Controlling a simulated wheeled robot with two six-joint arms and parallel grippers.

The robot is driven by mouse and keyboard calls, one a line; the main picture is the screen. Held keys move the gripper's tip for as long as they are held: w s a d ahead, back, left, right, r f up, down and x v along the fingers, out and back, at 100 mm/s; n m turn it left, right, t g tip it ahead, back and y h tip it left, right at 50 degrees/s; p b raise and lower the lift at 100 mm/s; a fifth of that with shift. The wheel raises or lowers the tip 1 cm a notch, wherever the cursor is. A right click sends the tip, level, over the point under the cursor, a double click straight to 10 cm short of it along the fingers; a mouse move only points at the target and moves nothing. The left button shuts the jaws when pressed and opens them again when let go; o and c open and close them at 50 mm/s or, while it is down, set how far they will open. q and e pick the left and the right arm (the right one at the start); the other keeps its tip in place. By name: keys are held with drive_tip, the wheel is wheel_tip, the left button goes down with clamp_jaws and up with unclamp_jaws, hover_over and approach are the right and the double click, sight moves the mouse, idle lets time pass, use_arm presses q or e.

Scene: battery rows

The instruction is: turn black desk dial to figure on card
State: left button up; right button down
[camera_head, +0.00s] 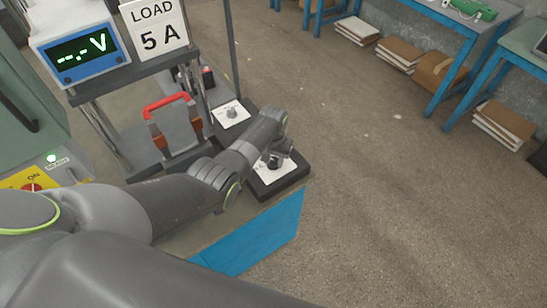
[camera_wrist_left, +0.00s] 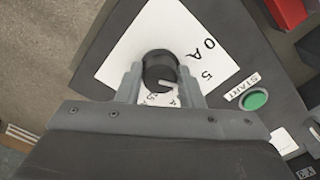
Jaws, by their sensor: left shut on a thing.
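The load card (camera_head: 155,25), reading "LOAD 5 A", stands at upper left in the head view. The black dial (camera_wrist_left: 158,64) sits on a white scale plate (camera_wrist_left: 140,38) in the left wrist view. "0 A" and "5" show on the plate; lower figures are partly hidden by my gripper. A pale mark on the dial lies on its lower right side; which figure it points at I cannot tell. My left gripper (camera_wrist_left: 160,80) has one finger on each side of the dial and is shut on it. The dial's dark base (camera_head: 282,184) shows in the head view. My right gripper is out of view.
A green START button (camera_wrist_left: 256,100) is right of the plate. A meter (camera_head: 80,50) reading "--.- V" stands beside the card. A red-handled switch (camera_head: 167,103) and another plate with a knob (camera_head: 231,113) stand behind my left arm. Floor to the right is open.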

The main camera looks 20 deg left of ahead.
sight(273, 160)
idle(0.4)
use_arm(q)
drive_tip(key=o, duration=1)
wheel_tip(273, 160, up, 7)
drive_tip(key=shift+f+p, duration=0.2)
drive_tip(key=shift+p, duration=0.45)
wheel_tip(273, 160, up, 11)
drive_tip(key=shift+b, duration=0.45)
drive_tip(key=shift+f, duration=0.1)
